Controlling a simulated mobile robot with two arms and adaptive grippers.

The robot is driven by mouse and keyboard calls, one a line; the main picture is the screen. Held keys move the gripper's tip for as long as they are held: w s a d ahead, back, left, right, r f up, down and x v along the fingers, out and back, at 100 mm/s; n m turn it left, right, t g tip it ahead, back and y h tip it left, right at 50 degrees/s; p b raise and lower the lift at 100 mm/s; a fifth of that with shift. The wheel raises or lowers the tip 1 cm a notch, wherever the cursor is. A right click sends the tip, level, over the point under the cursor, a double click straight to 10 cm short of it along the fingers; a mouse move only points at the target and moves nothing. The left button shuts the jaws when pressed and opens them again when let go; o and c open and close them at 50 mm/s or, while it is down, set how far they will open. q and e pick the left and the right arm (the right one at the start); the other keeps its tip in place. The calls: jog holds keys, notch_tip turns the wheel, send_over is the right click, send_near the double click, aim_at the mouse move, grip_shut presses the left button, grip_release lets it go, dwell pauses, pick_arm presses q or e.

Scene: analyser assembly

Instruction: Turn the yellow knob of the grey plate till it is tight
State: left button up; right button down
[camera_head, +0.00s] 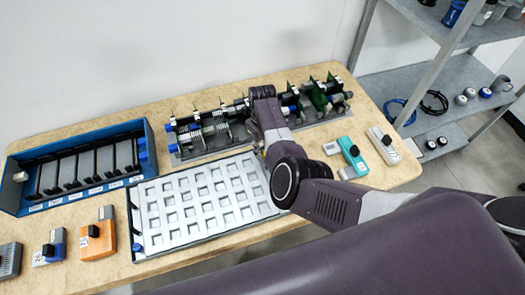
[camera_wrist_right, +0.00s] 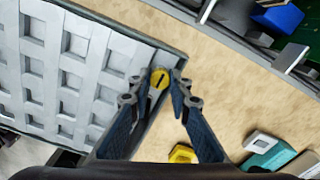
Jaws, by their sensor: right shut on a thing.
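The grey plate (camera_head: 188,238), pale with rows of square recesses, lies flat at the table's front middle. It also fills the left of the right wrist view (camera_wrist_right: 104,52). The round yellow knob (camera_wrist_right: 159,78), with a dark slot mark, sits at the plate's corner. My right gripper (camera_wrist_right: 163,80) has its two fingers on either side of the knob and is shut on it. In the head view my right arm hides the knob and most of the fingers. A second yellow knob (camera_wrist_right: 182,153) shows lower, by another corner. My left gripper is not in view.
A rack of green boards and modules (camera_head: 210,130) stands behind the plate. A blue tray (camera_head: 28,203) is at left. Orange (camera_head: 98,241), blue (camera_head: 49,247) and teal (camera_head: 352,155) modules lie around. A metal shelf (camera_head: 425,118) stands right. Bare table lies right of the knob.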

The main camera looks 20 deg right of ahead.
jog(key=shift+w+r+m, duration=0.3)
jog(key=shift+w+m, duration=0.05)
jog(key=shift+m, duration=0.45)
jog(key=shift+d, duration=0.1)
jog(key=c, duration=1.9)
grip_release()
jog(key=shift+c, duration=0.2)
jog(key=shift+o, duration=0.9)
jog(key=shift+s+f, duration=0.1)
jog(key=shift+s, duration=0.2)
